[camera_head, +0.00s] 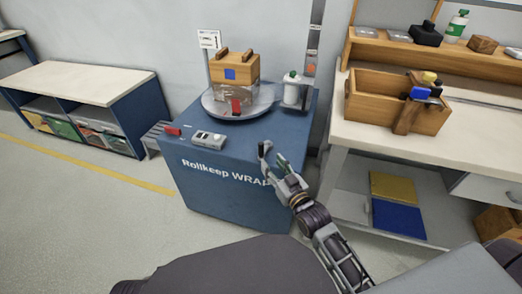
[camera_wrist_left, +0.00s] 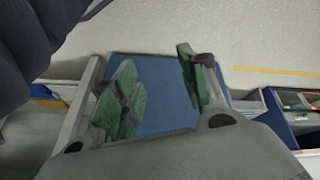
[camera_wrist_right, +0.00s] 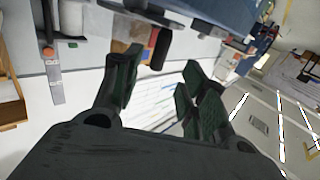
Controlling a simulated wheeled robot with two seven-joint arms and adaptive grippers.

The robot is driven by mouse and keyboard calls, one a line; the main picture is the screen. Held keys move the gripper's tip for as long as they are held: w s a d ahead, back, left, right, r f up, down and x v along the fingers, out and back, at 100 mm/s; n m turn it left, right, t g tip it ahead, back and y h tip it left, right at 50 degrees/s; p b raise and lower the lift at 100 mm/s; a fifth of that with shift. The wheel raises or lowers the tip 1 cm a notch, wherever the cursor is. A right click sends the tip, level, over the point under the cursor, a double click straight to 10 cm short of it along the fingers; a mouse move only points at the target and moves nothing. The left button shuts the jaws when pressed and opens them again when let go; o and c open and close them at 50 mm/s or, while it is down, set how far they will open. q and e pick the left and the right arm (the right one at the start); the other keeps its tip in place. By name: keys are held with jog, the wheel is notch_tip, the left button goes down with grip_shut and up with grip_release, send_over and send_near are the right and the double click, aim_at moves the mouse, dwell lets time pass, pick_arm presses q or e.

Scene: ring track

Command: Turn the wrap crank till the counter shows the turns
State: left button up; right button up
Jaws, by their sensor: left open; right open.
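The blue wrap machine (camera_head: 190,184), lettered "Rollkeep WRAP", carries a round grey turntable (camera_head: 213,112). A wooden crate (camera_head: 243,68) with a blue square stands on it, its lower part apparently in clear film. A small grey box (camera_head: 208,139), possibly the counter, lies on the front of the top; I cannot read it. I cannot clearly pick out the crank. My right gripper (camera_head: 272,157) is open above the machine's front right part. It shows empty in the right wrist view (camera_wrist_right: 155,92). My left gripper (camera_wrist_left: 160,90) is open and empty.
A white roll or bottle (camera_head: 292,91) stands right of the turntable, and a small sign (camera_head: 209,39) behind it. A workbench (camera_head: 395,141) with an open wooden box (camera_head: 368,105) is close on the right. A low cabinet (camera_head: 85,83) stands left. The floor front left is clear.

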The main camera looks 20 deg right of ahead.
aim_at(262, 151)
jog(key=shift+w+a+b, duration=0.2)
jog(key=shift+w+b, duration=0.05)
jog(key=shift+w, duration=0.7)
jog(key=shift+w+a+b, duration=0.15)
jog(key=shift+w+b, duration=0.1)
jog(key=shift+w, duration=0.7)
jog(key=shift+w+a+b, duration=0.25)
jog(key=shift+w+b, duration=0.1)
jog(key=shift+w, duration=0.85)
jog(key=shift+w+a+b, duration=0.15)
jog(key=shift+w+b, duration=0.05)
jog(key=shift+w, duration=0.5)
jog(key=shift+w+a+b, duration=0.1)
jog(key=shift+w+b, duration=0.1)
jog(key=shift+w, duration=0.65)
pick_arm(q)
notch_tip(262, 151, down, 7)
jog(key=d, duration=0.1)
jog(key=shift+d+r+t+h, duration=0.2)
jog(key=shift+d+t+h, duration=0.05)
jog(key=shift+t+h, duration=0.15)
jog(key=shift+s, duration=0.1)
pick_arm(e)
grip_shut()
pick_arm(q)
jog(key=shift+w+r, duration=0.55)
